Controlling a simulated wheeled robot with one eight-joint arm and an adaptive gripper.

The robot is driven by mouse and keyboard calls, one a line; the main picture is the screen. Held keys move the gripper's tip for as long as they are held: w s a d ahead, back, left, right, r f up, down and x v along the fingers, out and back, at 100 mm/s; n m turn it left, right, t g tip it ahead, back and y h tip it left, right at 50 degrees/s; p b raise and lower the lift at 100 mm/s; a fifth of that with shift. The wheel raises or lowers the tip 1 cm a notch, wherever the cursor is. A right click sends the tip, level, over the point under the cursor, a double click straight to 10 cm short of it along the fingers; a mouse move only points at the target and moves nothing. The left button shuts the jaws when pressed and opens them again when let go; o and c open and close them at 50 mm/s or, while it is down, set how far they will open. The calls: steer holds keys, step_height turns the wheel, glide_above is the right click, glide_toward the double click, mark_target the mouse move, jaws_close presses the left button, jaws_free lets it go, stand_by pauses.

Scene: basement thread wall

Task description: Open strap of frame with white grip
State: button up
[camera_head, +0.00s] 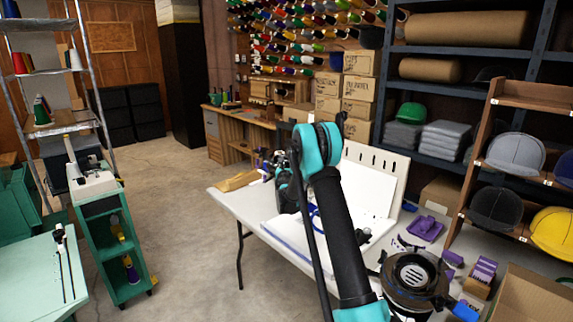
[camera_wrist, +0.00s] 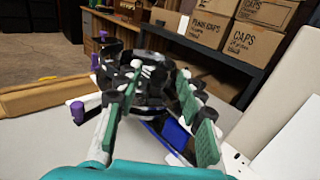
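A black cap frame assembly (camera_wrist: 150,85) with purple knobs stands on the white table, just beyond my fingers in the wrist view. Pale parts show near its top, but I cannot tell which is the white grip or the strap. In the head view, a dark bit of it (camera_head: 265,160) shows left of my arm. My gripper (camera_wrist: 160,78) has its two green-padded fingers spread apart, with the frame visible between and behind them. I cannot tell whether the fingers touch it. In the head view, my gripper (camera_head: 290,190) is partly hidden behind my arm.
A white slotted board (camera_head: 375,175) stands right of my gripper. A tan wooden piece (camera_head: 238,181) lies on the table's left end. Purple parts (camera_head: 425,228) and a black round device (camera_head: 412,275) are at the right.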

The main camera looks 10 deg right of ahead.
steer(key=shift+w+d, duration=0.2)
steer(key=shift+w, duration=1)
steer(key=shift+c, duration=0.3)
jaws_close()
